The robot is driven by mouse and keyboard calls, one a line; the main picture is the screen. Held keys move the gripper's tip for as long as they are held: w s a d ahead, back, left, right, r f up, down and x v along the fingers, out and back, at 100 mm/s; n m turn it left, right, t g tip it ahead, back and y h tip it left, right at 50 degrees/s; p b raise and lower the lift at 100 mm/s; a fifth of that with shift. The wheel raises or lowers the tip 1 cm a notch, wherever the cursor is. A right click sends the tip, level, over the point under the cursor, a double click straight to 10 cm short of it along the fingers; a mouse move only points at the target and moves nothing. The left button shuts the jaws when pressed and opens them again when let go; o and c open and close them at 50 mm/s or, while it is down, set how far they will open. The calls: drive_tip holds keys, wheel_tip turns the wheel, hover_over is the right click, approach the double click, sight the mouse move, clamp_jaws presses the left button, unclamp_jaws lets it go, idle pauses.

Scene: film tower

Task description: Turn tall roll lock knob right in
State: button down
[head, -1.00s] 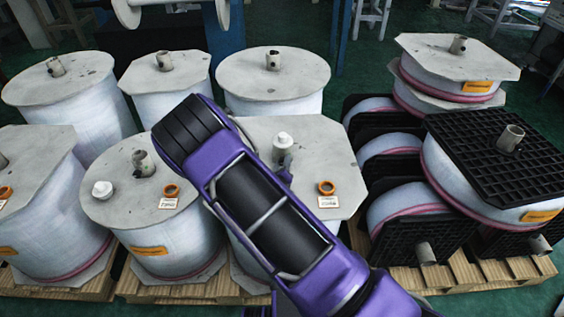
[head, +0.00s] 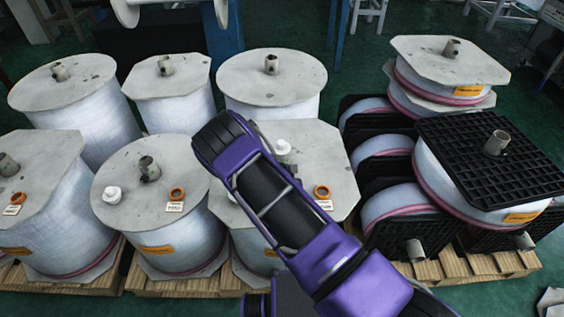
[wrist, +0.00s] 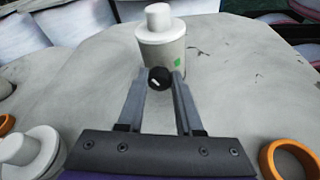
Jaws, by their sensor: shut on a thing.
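The lock knob (wrist: 159,78) is small, black and round with a short pale mark on its face. It sits low on the front of a grey core tube (wrist: 162,52) topped by a white stepped plug (wrist: 158,18). A green patch (wrist: 177,63) is on the tube, right of the knob. My gripper (wrist: 161,84) has its two grey fingers on either side of the knob, shut on it. In the head view, the plug (head: 282,146) stands on the front middle tall roll (head: 330,150). My purple arm hides the knob and fingers there.
On this roll's top, a loose white plug (wrist: 25,150) lies left and an orange ring (wrist: 288,160) right of my gripper. A neighbouring roll (head: 120,205) stands left. Black-grid rolls (head: 490,160) stand right. More rolls stand behind.

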drive_tip(key=shift+s+f+m+y+p, duration=0.15)
drive_tip(key=shift+m+y+p, duration=0.25)
drive_tip(key=shift+m, duration=0.6)
drive_tip(key=shift+d+f+m+t+y, duration=0.15)
drive_tip(key=shift+m+t+y, duration=0.35)
drive_tip(key=shift+m, duration=0.6)
drive_tip(key=m, duration=0.2)
drive_tip(key=m+y, duration=0.1)
drive_tip(key=shift+m+t+y, duration=0.3)
drive_tip(key=shift+m, duration=0.1)
drive_tip(key=c, duration=0.6)
unclamp_jaws()
drive_tip(key=v, duration=1.6)
drive_tip(key=shift+s+f, duration=0.15)
drive_tip(key=shift+f, duration=0.1)
drive_tip(key=shift+s+d+r, duration=0.15)
drive_tip(key=shift+s+d, duration=0.15)
drive_tip(key=shift+s, duration=0.15)
